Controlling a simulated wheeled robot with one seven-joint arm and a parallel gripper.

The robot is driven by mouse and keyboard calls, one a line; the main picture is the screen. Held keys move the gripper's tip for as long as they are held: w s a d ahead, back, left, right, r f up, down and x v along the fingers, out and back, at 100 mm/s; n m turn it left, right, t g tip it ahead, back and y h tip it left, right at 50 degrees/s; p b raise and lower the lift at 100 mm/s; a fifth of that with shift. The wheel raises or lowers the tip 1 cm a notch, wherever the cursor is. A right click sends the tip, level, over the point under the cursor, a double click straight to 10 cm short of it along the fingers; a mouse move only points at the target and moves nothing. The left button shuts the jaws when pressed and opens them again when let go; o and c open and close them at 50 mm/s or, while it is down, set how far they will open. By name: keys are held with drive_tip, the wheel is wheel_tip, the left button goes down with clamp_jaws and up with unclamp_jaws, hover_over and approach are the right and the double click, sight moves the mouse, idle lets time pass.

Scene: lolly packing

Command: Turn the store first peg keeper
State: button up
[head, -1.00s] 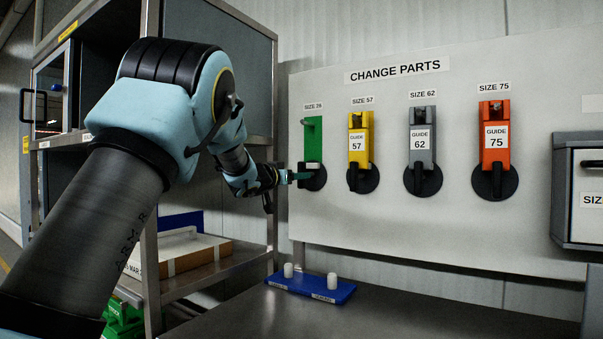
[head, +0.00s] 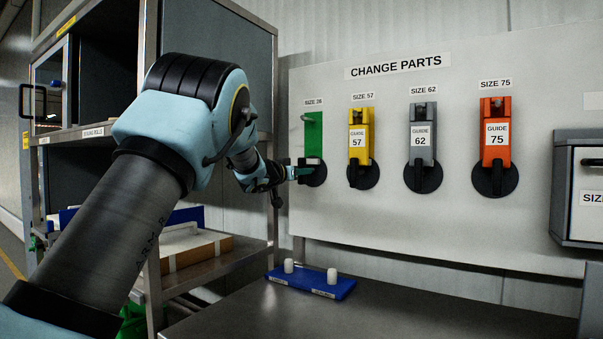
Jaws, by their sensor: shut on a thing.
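The first peg keeper (head: 316,175) is a black round piece with a handle, low on the leftmost peg of the white board (head: 455,215). A green guide (head: 314,135) hangs above it, under a small size label. My gripper (head: 301,172) reaches in from the left and is shut on the keeper at its left side. The fingers partly cover the keeper, so the exact angle of its handle is hard to tell.
The yellow (head: 358,136), grey (head: 422,138) and orange (head: 496,136) guides hang to the right, their keeper handles pointing down. A blue tray (head: 312,282) with two white pegs sits on the steel table (head: 400,312). A shelf rack stands left, a grey cabinet (head: 590,190) right.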

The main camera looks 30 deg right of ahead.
clamp_jaws()
drive_tip(key=m+b, duration=0.2)
drive_tip(key=m, duration=0.2)
drive_tip(key=shift+f, duration=0.1)
drive_tip(key=m+b, duration=0.2)
drive_tip(key=m, duration=0.3)
drive_tip(key=shift+b, duration=0.4)
drive_tip(key=m+b, duration=0.2)
drive_tip(key=m, duration=0.3)
drive_tip(key=shift+m+b, duration=1.15)
drive_tip(key=shift+m, duration=0.75)
